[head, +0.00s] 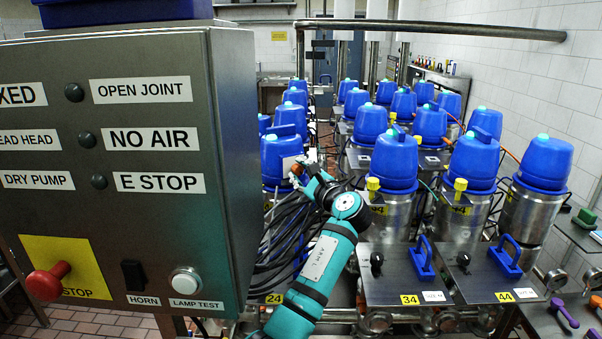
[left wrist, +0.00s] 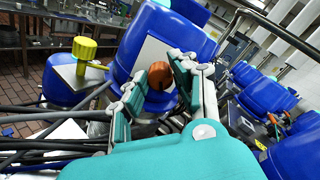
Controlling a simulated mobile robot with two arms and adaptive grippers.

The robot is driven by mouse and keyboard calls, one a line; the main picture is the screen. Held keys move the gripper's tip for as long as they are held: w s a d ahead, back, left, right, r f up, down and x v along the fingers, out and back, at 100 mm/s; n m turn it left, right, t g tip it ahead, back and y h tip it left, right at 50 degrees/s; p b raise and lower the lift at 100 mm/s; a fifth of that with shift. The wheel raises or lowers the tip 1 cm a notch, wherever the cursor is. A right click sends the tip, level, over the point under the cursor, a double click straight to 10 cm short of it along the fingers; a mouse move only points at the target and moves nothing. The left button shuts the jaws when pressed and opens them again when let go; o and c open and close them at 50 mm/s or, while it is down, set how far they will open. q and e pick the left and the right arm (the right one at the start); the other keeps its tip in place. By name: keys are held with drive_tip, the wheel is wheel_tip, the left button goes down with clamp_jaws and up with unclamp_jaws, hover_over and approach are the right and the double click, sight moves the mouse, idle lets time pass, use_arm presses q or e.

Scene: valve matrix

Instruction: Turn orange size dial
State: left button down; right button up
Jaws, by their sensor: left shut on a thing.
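The orange size dial (left wrist: 160,75) is a small round knob on a pale plate (left wrist: 150,58) on the front of a blue valve housing (left wrist: 133,35). In the head view the dial (head: 297,169) shows as a small orange spot on the housing (head: 281,152) just right of the control cabinet. My left gripper (head: 303,174) reaches it from the front. In the left wrist view my left gripper (left wrist: 162,80) has its two fingers shut on the dial, one on each side. The dial's lower part is hidden by the gripper. My right gripper is not in view.
A large steel control cabinet (head: 130,225) with a red stop button stands close on the left. Bundled black hoses (head: 285,225) run below the gripper. Rows of blue-topped valves (head: 395,160) stand to the right. A yellow knob (left wrist: 84,50) sits left in the wrist view.

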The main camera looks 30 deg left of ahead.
use_arm(q)
drive_tip(key=shift+f, duration=0.1)
idle(0.4)
drive_tip(key=c, duration=1.1)
unclamp_jaws()
drive_tip(key=shift+o, duration=0.2)
drive_tip(key=v, duration=1.2)
